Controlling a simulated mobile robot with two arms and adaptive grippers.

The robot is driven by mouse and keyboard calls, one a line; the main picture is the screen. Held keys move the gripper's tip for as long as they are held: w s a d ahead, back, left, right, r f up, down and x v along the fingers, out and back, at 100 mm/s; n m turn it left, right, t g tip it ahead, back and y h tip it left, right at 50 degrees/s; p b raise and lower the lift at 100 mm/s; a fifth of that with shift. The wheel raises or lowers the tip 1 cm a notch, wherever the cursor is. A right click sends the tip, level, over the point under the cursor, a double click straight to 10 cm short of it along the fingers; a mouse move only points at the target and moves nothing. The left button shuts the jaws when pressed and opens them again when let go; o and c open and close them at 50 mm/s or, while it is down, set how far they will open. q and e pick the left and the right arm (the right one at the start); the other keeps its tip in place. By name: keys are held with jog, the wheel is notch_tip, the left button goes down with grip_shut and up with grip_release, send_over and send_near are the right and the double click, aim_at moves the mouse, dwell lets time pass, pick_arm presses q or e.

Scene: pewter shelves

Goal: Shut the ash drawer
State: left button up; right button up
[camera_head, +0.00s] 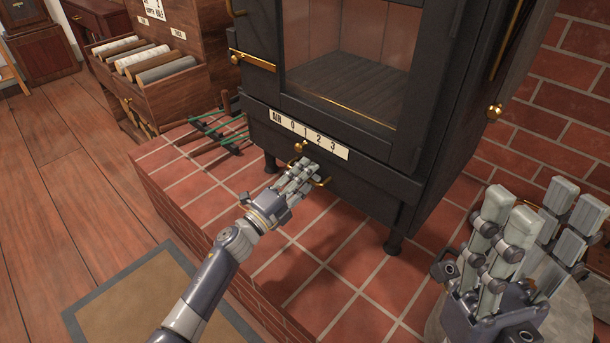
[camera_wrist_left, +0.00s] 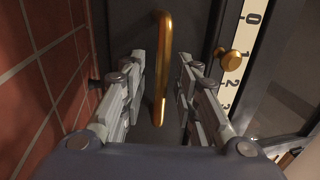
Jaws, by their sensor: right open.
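The ash drawer (camera_head: 350,178) is the dark low front of the black stove, under the strip marked AIR 0 1 2 3. I cannot tell how far it stands out. Its brass bar handle (camera_head: 322,183) is partly hidden by my left gripper (camera_head: 303,175) in the head view. In the left wrist view the handle (camera_wrist_left: 162,70) runs between the spread fingers of my left gripper (camera_wrist_left: 160,95), with gaps on both sides. My left gripper is open. My right gripper (camera_head: 540,215) is open and empty at the lower right, away from the stove.
A brass air knob (camera_head: 299,147) sits just above the drawer; it also shows in the left wrist view (camera_wrist_left: 232,63). Green-handled tools (camera_head: 215,128) lie on the brick hearth (camera_head: 300,270), left of the stove.

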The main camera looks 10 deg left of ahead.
pick_arm(q)
jog(key=shift+s, duration=0.1)
jog(key=v, duration=1.2)
jog(key=shift+a+f, duration=0.1)
